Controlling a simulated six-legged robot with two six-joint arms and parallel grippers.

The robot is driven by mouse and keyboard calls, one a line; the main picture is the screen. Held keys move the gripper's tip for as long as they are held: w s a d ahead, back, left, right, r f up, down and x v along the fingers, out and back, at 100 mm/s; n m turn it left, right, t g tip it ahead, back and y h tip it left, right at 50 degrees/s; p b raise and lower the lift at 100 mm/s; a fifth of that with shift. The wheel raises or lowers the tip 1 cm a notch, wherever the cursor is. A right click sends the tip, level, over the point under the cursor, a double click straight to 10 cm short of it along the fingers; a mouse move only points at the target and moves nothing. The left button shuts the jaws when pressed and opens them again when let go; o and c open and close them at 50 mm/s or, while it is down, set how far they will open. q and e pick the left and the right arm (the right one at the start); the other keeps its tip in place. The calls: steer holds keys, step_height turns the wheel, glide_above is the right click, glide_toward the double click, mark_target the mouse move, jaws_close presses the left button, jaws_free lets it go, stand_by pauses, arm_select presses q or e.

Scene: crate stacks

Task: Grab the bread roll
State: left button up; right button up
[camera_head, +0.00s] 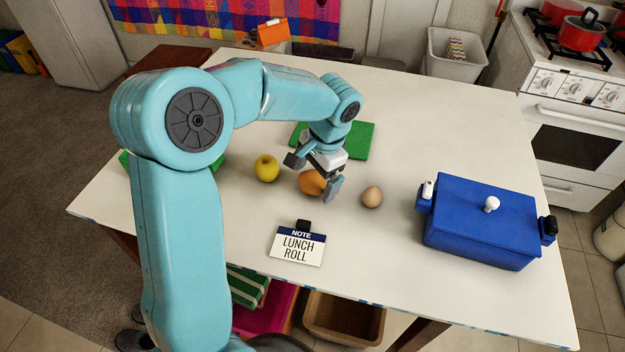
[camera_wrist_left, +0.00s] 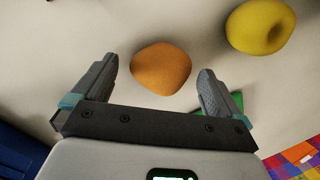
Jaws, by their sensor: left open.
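The bread roll (camera_head: 312,182) is an orange-brown rounded lump lying on the white table, partly hidden by my left gripper in the head view. It also shows in the left wrist view (camera_wrist_left: 161,69), ahead of and between the two fingers. My left gripper (camera_head: 315,172) is open above the roll, its fingers on either side in the picture; the wrist view shows its fingers (camera_wrist_left: 158,82) wide apart and empty. I cannot tell whether the fingers touch the roll. My right gripper is not in view.
A yellow apple (camera_head: 266,168) lies left of the roll, and a brown egg (camera_head: 372,197) lies right of it. A green board (camera_head: 357,140) is behind. A note card reading "LUNCH ROLL" (camera_head: 297,246) stands in front. A blue lidded box (camera_head: 470,240) is at right.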

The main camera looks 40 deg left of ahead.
arm_select(q)
steer(key=shift+w+a+f, duration=0.1)
steer(key=shift+w+f, duration=0.05)
steer(key=shift+f, duration=0.3)
steer(key=shift+r, duration=0.1)
steer(key=shift+c, duration=1.2)
steer(key=c, duration=0.9)
steer(key=shift+o, duration=0.2)
